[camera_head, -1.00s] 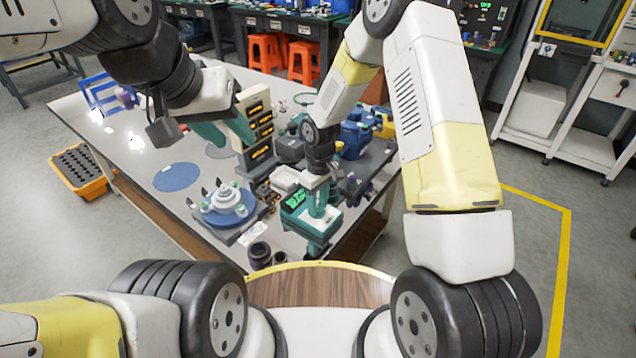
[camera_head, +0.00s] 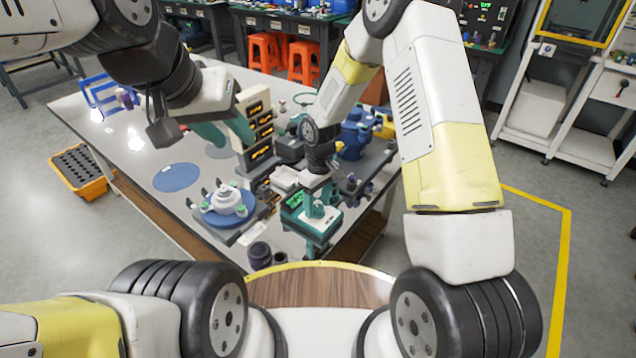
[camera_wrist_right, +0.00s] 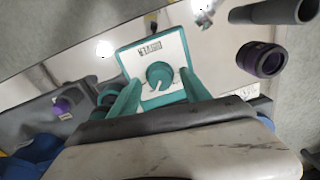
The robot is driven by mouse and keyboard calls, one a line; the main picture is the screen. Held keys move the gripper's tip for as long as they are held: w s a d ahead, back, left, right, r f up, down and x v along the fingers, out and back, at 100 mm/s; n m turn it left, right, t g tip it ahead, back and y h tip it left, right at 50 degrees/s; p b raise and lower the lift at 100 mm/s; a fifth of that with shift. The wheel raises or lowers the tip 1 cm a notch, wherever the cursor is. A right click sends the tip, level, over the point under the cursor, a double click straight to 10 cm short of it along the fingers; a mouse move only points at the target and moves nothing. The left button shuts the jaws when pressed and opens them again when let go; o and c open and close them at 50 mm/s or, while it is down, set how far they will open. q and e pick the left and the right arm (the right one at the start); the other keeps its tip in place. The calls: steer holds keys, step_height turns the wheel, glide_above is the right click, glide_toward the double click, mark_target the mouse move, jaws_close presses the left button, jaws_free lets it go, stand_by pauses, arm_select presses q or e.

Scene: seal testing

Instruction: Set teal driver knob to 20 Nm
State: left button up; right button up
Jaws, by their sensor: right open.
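The teal driver (camera_head: 325,229) stands at the table's near corner, with a green-lit display (camera_head: 296,199) beside it. In the right wrist view its pale square face (camera_wrist_right: 141,60) carries a teal round knob (camera_wrist_right: 159,75) with a white pointer mark and a dark printed scale, too small to read. My right gripper (camera_wrist_right: 160,80) is open, its teal fingers on either side of the knob with visible gaps. In the head view it is above the driver (camera_head: 318,186). My left gripper (camera_head: 236,142) looks open and empty, beside the dark display stack.
A blue round fixture with a white part (camera_head: 228,202) stands left of the driver. Dark cups (camera_head: 260,254) are near the front edge. A display stack (camera_head: 258,128) and a blue device (camera_head: 354,140) stand behind. The left tabletop is mostly clear around a blue disc (camera_head: 177,177).

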mark_target(318, 206)
step_height(318, 206, up, 8)
steer(key=shift+w+d+f, duration=0.15)
stand_by(1.1)
